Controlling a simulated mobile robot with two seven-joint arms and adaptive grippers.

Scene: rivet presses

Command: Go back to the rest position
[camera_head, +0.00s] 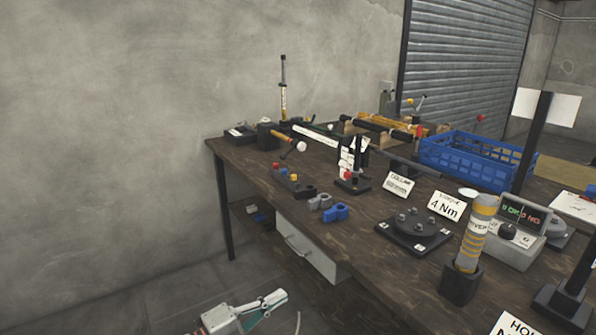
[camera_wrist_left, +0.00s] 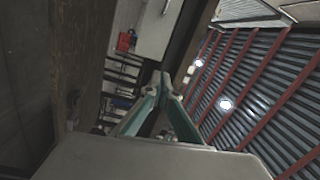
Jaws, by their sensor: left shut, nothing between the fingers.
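My left gripper (camera_head: 278,297) shows low in the head view, in front of the workbench (camera_head: 262,172) and below the level of its top. It is shut and empty, clear of the bench. In the left wrist view its two fingers (camera_wrist_left: 163,82) meet at the tips with nothing between them. My right gripper is in neither view.
Blue and grey clamps (camera_head: 335,212) lie near the front edge. The floor at left is clear.

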